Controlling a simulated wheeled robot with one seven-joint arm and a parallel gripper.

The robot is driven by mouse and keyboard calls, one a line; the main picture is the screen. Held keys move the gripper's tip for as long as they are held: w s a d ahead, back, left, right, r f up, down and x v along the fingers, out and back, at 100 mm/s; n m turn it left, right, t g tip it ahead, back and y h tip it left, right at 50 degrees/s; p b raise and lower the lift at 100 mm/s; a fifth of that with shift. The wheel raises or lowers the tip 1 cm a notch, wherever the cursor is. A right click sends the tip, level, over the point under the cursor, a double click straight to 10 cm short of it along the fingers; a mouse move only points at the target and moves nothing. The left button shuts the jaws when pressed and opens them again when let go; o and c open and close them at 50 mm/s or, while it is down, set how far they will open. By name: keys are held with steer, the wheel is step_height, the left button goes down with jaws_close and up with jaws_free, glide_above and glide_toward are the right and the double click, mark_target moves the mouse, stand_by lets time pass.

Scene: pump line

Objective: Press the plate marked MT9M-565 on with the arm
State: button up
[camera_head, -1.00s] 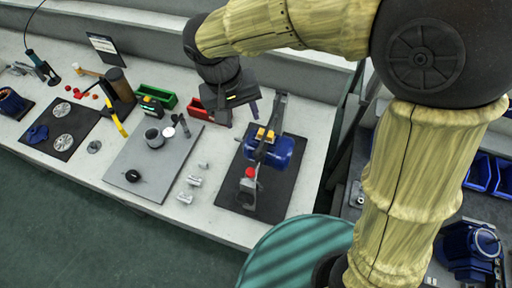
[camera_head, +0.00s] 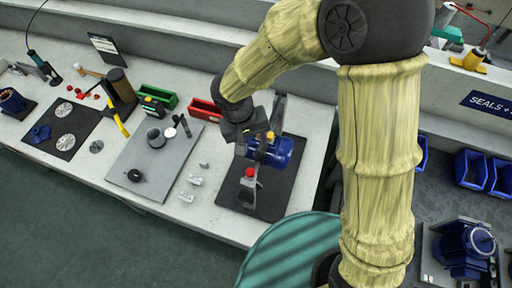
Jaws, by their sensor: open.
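No plate with a readable MT9M-565 marking shows. A blue pump or motor (camera_head: 284,152) with a yellow part on top lies on a dark mat (camera_head: 273,205) at the right end of the bench. A grey upright bracket with a red knob (camera_head: 250,172) stands at its front. My gripper (camera_head: 245,147) is at the left of the blue unit, close to it or over its left end. I cannot tell whether they touch. The jaws are open, and their tips are small and partly lost against dark parts.
Red (camera_head: 205,110) and green (camera_head: 157,97) bins stand behind. A tall dark post (camera_head: 278,112) rises behind the blue unit. A teal round top (camera_head: 290,250) is in front.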

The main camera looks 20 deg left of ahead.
mark_target(256, 151)
steer(key=x, duration=0.6)
steer(key=shift+f+p, duration=0.15)
steer(key=shift+p, duration=0.2)
steer(key=shift+w, duration=0.15)
steer(key=c, duration=0.5)
jaws_close()
